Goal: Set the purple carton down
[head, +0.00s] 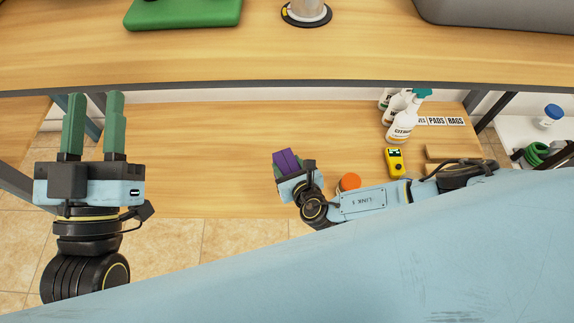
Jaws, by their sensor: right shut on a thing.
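The purple carton (287,160) is small in the head view, near the middle, in front of the wooden lower shelf (190,160). My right gripper (288,168) is shut on it, and its fingers partly cover it. I cannot tell whether the carton's underside touches the shelf. My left gripper (93,115) is at the left, pointing away from me, with its two green fingers apart and nothing between them.
Spray bottles (403,122), a yellow device (395,162) and an orange round thing (349,182) are right of the carton. The shelf's left part is bare. The upper tabletop (200,62) overhangs behind, carrying a green tray (183,13).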

